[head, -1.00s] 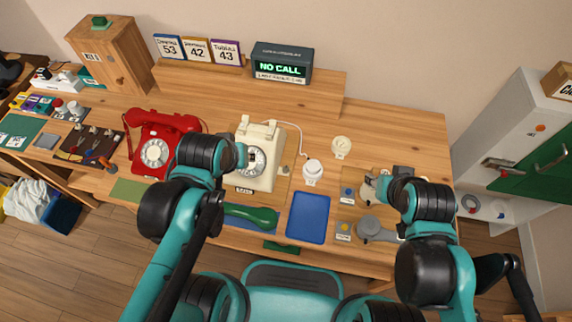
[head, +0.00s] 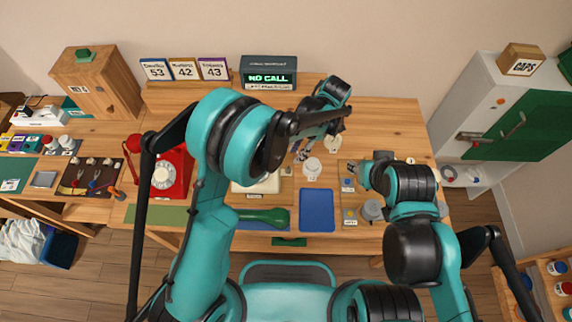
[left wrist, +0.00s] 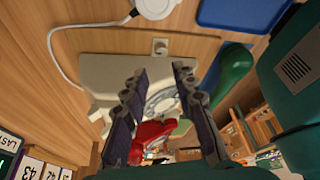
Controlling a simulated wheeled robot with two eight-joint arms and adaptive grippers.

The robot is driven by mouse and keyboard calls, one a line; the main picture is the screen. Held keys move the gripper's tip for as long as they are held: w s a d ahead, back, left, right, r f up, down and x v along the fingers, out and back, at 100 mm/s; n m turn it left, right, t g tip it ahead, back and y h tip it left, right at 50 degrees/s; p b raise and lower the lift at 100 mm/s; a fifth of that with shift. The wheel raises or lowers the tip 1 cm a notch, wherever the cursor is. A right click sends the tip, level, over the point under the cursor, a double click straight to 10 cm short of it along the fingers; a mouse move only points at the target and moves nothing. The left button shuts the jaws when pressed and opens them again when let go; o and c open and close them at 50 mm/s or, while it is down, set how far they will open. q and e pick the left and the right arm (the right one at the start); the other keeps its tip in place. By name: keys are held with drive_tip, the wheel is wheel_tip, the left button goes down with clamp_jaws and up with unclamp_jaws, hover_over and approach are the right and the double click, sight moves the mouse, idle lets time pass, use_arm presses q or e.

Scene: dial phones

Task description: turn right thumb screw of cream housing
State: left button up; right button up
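The cream housing (head: 262,186) with its dial sits mid-table, mostly hidden behind my left arm in the head view. In the left wrist view the cream housing (left wrist: 103,72) lies beyond my left fingers, which cover part of its dial (left wrist: 163,98). A small pale fitting with a round knob (left wrist: 160,47) shows beside the housing's edge; I cannot tell for sure that it is the right thumb screw. My left gripper (left wrist: 160,70) is open and empty, apart from the knob. My right gripper (head: 358,173) is over the right side of the table; its fingers are too small to read.
A red phone (head: 165,176) stands left of the housing. A green handset (head: 262,216) and a blue tray (head: 316,222) lie in front. A white round piece (head: 312,168) with a cord is just right of the housing. A lit NO CALL display (head: 268,76) stands behind.

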sight(288, 169)
use_arm(q)
drive_tip(key=shift+n, duration=0.3)
drive_tip(key=b+x, duration=0.2)
drive_tip(key=x, duration=0.6)
drive_tip(key=shift+s+d+f, duration=0.1)
drive_tip(key=shift+d+f, duration=0.05)
drive_tip(key=shift+f, duration=0.05)
clamp_jaws()
